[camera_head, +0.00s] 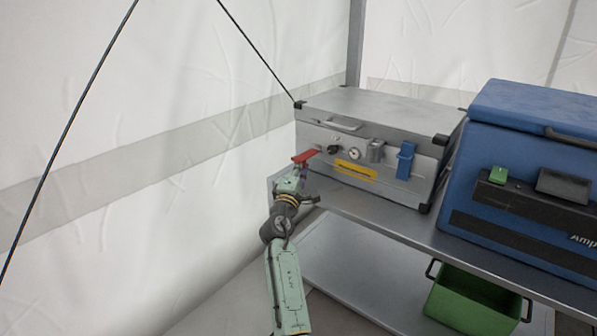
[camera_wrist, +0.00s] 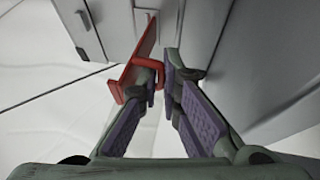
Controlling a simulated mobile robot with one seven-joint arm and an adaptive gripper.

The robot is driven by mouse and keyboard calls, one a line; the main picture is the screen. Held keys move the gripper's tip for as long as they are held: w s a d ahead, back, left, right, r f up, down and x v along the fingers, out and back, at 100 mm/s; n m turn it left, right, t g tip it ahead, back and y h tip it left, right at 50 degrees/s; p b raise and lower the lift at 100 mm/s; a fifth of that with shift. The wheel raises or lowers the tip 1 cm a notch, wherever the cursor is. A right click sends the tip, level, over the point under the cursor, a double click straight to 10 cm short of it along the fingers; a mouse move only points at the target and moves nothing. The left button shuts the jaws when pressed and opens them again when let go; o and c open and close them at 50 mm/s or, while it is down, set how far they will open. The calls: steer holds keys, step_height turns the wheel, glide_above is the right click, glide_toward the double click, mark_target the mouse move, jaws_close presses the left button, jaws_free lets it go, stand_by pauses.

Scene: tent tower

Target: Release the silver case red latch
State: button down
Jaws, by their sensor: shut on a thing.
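The silver case (camera_head: 372,115) stands closed on the shelf, its front facing me. The red latch (camera_head: 305,157) is at the left of its front and sticks out from it. In the wrist view the red latch (camera_wrist: 138,72) shows as a red plate with a loop at its side. My gripper (camera_head: 303,187) is at the latch, just below it in the head view. In the wrist view my gripper (camera_wrist: 166,78) has its fingertips close together, shut on the latch's loop. The part of the loop between the fingertips is hidden.
The case front also carries a yellow handle (camera_head: 355,171), a gauge (camera_head: 354,154), a grey latch (camera_head: 376,151) and a blue latch (camera_head: 405,160). A blue case (camera_head: 520,160) stands to the right. A green crate (camera_head: 470,300) sits below the metal shelf (camera_head: 400,228).

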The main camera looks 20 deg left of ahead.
steer(key=shift+w+d+r, duration=0.1)
steer(key=shift+w+d, duration=0.05)
steer(key=shift+d, duration=0.1)
steer(key=c, duration=1.8)
jaws_free()
